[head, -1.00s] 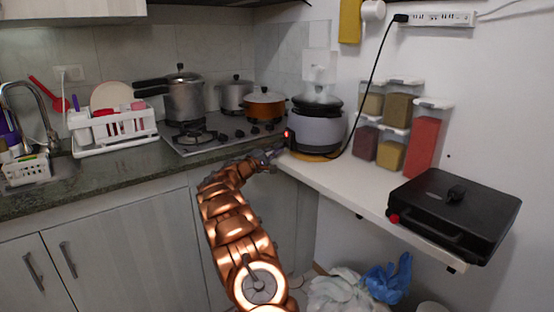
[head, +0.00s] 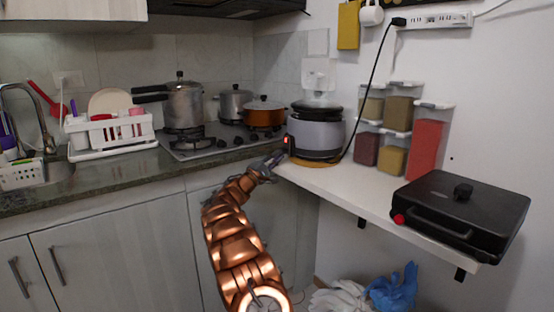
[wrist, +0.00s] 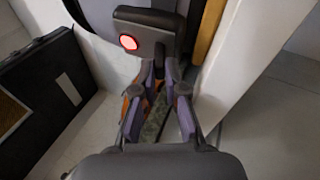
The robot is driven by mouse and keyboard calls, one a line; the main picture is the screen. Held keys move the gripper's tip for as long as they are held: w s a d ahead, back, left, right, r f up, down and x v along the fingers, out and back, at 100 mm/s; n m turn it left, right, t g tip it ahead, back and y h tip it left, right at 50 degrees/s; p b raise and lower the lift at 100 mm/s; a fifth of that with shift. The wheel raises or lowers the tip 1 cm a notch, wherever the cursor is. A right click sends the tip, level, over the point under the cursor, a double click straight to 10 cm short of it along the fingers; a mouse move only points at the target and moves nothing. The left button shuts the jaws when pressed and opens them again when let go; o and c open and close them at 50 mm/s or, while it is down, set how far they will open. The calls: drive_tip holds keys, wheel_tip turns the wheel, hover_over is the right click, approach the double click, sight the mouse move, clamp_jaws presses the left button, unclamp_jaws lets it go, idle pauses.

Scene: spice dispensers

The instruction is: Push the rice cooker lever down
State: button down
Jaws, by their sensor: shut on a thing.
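The rice cooker (head: 316,135) is grey with a black lid and stands on a round wooden board (head: 316,162) on the white shelf. Its black front panel (head: 287,143) carries a lit red light, which shows large in the wrist view (wrist: 129,42). My gripper (head: 279,157) is right at the lower front of this panel. In the wrist view my gripper (wrist: 172,75) has its fingertips close together around a dark part below the red light. This part looks like the lever, but the fingers hide most of it.
The white shelf (head: 345,187) also holds a black grill (head: 460,215) at the right. Spice dispensers (head: 395,125) hang on the wall behind. A black cord (head: 372,85) runs up to a power strip. Pots on a stove (head: 215,140) stand left of the cooker.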

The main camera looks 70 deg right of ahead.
drive_tip(key=shift+s+f, duration=0.1)
drive_tip(key=shift+f, duration=0.05)
drive_tip(key=c, duration=1.2)
unclamp_jaws()
drive_tip(key=shift+v, duration=3.95)
drive_tip(key=shift+a, duration=0.1)
